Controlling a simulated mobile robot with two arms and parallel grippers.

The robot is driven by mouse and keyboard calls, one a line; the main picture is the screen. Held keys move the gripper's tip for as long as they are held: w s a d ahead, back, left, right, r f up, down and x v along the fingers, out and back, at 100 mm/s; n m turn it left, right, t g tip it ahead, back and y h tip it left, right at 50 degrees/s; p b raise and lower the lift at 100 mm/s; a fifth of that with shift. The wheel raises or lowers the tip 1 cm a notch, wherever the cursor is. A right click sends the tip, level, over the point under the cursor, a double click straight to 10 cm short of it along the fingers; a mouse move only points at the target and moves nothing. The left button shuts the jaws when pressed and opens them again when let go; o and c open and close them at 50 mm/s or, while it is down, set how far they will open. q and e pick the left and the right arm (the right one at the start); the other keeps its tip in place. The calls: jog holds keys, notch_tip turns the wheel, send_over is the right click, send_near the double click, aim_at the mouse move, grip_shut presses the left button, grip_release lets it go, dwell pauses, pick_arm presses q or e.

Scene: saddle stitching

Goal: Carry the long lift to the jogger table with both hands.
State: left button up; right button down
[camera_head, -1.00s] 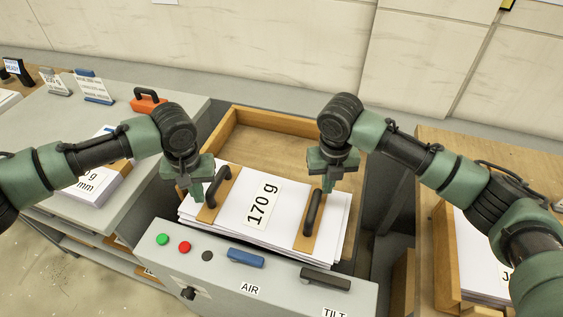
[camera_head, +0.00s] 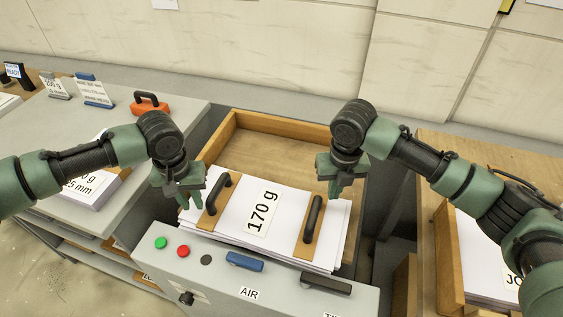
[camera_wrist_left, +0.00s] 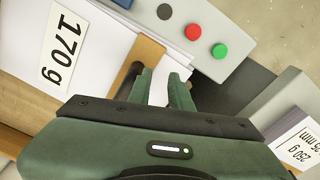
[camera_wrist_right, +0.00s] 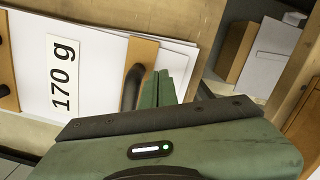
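The long lift (camera_head: 285,216) is a white paper stack labelled "170 g". It lies in the wooden-walled tray of the jogger table (camera_head: 290,130), behind the panel marked "AIR". Two tan bands with dark handles cross it: a left handle (camera_head: 219,193) and a right handle (camera_head: 313,219). My left gripper (camera_head: 184,200) is open and empty, left of the left handle; its spread fingers show in the left wrist view (camera_wrist_left: 163,90). My right gripper (camera_head: 335,188) looks shut and empty, above and right of the right handle; its fingers sit together in the right wrist view (camera_wrist_right: 158,90).
The control panel (camera_head: 215,275) with coloured buttons and levers stands in front. Left is a grey table (camera_head: 130,200) with another labelled stack (camera_head: 90,188), sign stands and an orange handled block (camera_head: 150,108). Right is a wooden-edged bin (camera_head: 447,250) with white sheets.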

pick_arm(q)
jog(key=shift+w, duration=0.1)
pick_arm(e)
jog(key=c, duration=1.8)
grip_release()
jog(key=shift+d+f, duration=0.1)
pick_arm(q)
jog(key=shift+a+f, duration=0.1)
jog(key=shift+f, duration=0.05)
pick_arm(e)
jog(key=shift+o, duration=0.2)
jog(key=shift+w, duration=0.1)
pick_arm(q)
jog(key=shift+r, duration=0.4)
pick_arm(e)
jog(key=shift+r, duration=0.2)
pick_arm(q)
notch_tip(320, 180, up, 11)
jog(key=shift+s, duration=0.35)
pick_arm(e)
notch_tip(320, 180, up, 12)
jog(key=shift+s+f, duration=0.2)
jog(key=shift+s, duration=0.25)
